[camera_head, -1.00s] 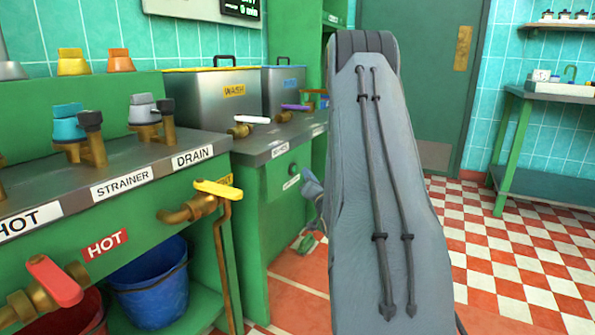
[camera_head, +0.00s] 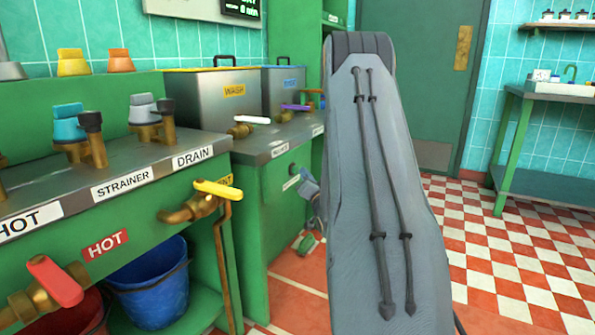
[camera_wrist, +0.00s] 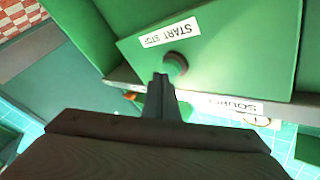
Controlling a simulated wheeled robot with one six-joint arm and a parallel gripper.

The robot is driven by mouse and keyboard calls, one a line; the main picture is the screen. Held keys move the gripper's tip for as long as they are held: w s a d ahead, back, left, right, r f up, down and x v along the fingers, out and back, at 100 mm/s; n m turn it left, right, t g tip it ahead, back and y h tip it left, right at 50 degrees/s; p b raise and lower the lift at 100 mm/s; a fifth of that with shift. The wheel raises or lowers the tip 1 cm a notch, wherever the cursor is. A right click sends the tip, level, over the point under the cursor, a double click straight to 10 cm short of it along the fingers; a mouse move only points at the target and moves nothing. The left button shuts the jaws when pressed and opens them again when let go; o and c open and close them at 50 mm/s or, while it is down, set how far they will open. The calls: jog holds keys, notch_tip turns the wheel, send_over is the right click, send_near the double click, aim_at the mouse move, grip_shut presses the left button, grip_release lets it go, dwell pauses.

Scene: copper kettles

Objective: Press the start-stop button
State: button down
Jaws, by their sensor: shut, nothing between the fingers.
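The start-stop button (camera_wrist: 176,63) is a dark round knob on a green panel in the wrist view, beside a white START STOP label (camera_wrist: 170,33). In the head view the small dark button (camera_head: 293,168) sits on the front of the green cabinet, above a white label. My gripper (camera_wrist: 160,78) is shut and empty. Its fingertips are just below and left of the button in the wrist picture; whether they touch it I cannot tell. In the head view my gripper (camera_head: 308,187) is partly hidden by my arm, close in front of the cabinet face.
A brown tap with a yellow handle (camera_head: 217,190) juts out left of my gripper. Wash tubs (camera_head: 215,100) stand on the counter. A blue bucket (camera_head: 150,285) is on the low shelf. Checkered floor (camera_head: 510,250) is open at right.

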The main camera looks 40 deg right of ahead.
jog(key=shift+w+a, duration=0.15)
jog(key=shift+w, duration=0.25)
dwell(0.4)
jog(key=shift+s, duration=0.1)
jog(key=shift+s+d+p, duration=0.35)
jog(key=shift+s+p, duration=0.05)
jog(key=shift+s, duration=0.4)
jog(key=s+d+p, duration=0.2)
jog(key=s, duration=0.3)
jog(key=shift+s+d+p, duration=0.15)
jog(key=shift+s+p, duration=0.15)
dwell(0.5)
